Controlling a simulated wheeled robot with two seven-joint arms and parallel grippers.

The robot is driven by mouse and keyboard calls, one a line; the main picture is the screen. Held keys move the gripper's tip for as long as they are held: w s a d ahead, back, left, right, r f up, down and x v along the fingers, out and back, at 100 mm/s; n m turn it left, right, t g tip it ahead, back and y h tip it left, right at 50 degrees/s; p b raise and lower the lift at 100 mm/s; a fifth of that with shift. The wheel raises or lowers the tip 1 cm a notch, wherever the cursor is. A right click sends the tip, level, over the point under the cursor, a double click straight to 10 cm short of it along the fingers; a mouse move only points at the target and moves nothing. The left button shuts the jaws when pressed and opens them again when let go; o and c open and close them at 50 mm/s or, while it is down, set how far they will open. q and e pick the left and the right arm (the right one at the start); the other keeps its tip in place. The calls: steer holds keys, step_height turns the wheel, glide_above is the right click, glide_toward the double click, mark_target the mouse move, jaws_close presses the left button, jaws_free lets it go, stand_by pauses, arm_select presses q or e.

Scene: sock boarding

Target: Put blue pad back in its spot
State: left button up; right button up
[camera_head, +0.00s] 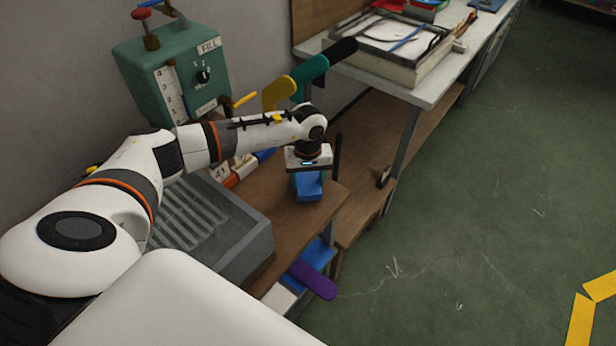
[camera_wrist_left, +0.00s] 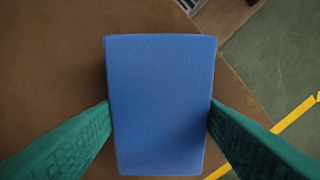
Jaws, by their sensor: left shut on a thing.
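In the left wrist view the blue pad (camera_wrist_left: 160,105) fills the middle, with a green finger pressed to each long side. The brown surface shows below the pad; I cannot tell whether the pad touches it. A row of coloured blocks (camera_head: 241,169), white, red and blue, sits left of the gripper by the wall. My right gripper is not in view.
A grey ribbed basin (camera_head: 256,240) stands left of the bench top (camera_head: 333,196). A green machine marked FILL (camera_head: 178,75) is behind it. Yellow, green and black foot-shaped forms (camera_head: 310,70) stick out near my forearm. A lower shelf holds a purple form (camera_head: 314,280).

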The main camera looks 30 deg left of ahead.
mark_target(308, 181)
arm_select(q)
steer(key=shift+f, duration=0.15)
steer(key=o, duration=0.9)
steer(key=shift+r, duration=0.35)
step_height(308, 181, up, 12)
steer(key=shift+f+b, duration=0.15)
steer(key=shift+b, duration=0.95)
